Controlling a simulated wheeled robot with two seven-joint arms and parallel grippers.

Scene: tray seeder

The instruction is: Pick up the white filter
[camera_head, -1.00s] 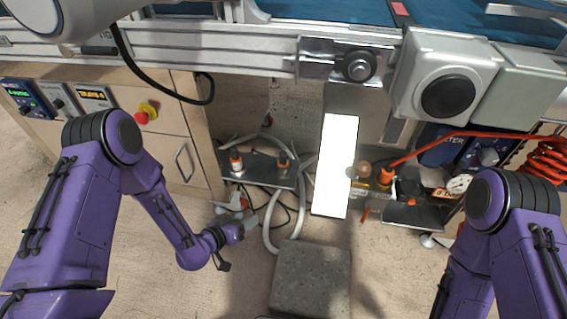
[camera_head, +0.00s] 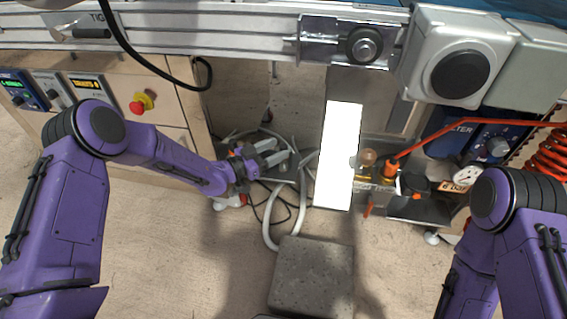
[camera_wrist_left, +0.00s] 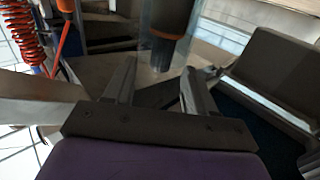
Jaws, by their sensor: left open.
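My left gripper (camera_head: 281,150) is open over the left shelf by the machine, its fingers pointing right. In the left wrist view, a clear cylinder with a dark core and an orange band (camera_wrist_left: 172,20) stands just beyond and between the open fingers (camera_wrist_left: 159,75), with no visible contact. I cannot tell whether it is the white filter; its colour is dark in shadow. In the head view, the gripper hides most of what stands on that shelf. A blank, bright white upright panel (camera_head: 338,155) is right of the gripper.
A shelf at right holds an amber-bottomed part (camera_head: 366,163) and an orange fitting (camera_head: 389,168) with an orange hose. A grey block (camera_head: 313,277) lies on the floor. Pale hoses loop below the left gripper. The conveyor rail (camera_head: 220,38) runs above.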

